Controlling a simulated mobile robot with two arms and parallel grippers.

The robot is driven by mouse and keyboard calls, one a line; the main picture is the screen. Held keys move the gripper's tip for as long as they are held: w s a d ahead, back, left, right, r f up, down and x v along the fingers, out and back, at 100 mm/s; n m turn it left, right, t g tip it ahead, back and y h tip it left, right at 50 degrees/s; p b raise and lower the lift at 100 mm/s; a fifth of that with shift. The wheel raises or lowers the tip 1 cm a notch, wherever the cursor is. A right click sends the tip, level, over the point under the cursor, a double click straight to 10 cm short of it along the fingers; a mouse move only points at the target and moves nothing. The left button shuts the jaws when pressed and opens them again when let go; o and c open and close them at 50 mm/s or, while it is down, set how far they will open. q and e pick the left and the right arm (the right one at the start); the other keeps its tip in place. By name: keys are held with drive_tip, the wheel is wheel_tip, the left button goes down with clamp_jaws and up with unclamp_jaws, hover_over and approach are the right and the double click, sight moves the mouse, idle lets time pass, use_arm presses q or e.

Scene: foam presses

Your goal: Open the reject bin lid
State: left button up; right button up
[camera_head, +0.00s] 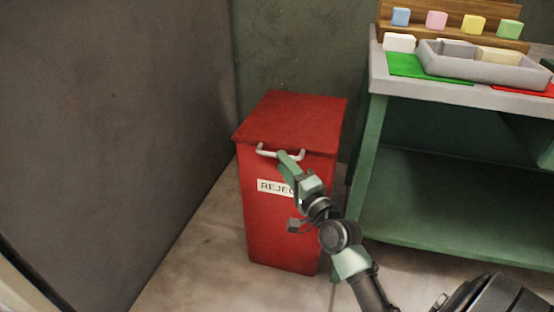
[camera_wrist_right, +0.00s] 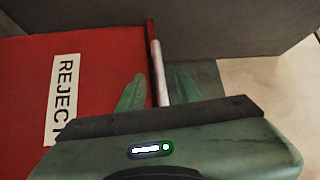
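The red reject bin (camera_head: 280,225) stands on the floor by the wall, with a white "REJECT" label on its front. Its red lid (camera_head: 295,115) lies flat and closed on top. A pale bar handle (camera_head: 265,153) is fixed at the lid's front edge. My right gripper (camera_head: 286,158) is at this handle, in front of the bin. In the right wrist view the handle (camera_wrist_right: 157,72) runs between the two green fingers of the open gripper (camera_wrist_right: 158,88), with a gap to the left finger. My left gripper is not in view.
A green workbench (camera_head: 460,195) with a grey top stands close to the bin's right. It bears a grey tray (camera_head: 487,70), a green mat (camera_head: 425,70) and several coloured foam blocks. A dark wall (camera_head: 110,120) is on the left. Some floor is free left of the bin.

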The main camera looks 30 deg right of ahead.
drive_tip(key=shift+w+d+r+b, duration=0.1)
drive_tip(key=shift+w+r+b, duration=0.1)
drive_tip(key=shift+w, duration=0.95)
drive_tip(key=shift+w+r+b, duration=0.1)
drive_tip(key=shift+w+b, duration=0.05)
drive_tip(key=shift+w, duration=0.95)
clamp_jaws()
drive_tip(key=shift+f, duration=0.1)
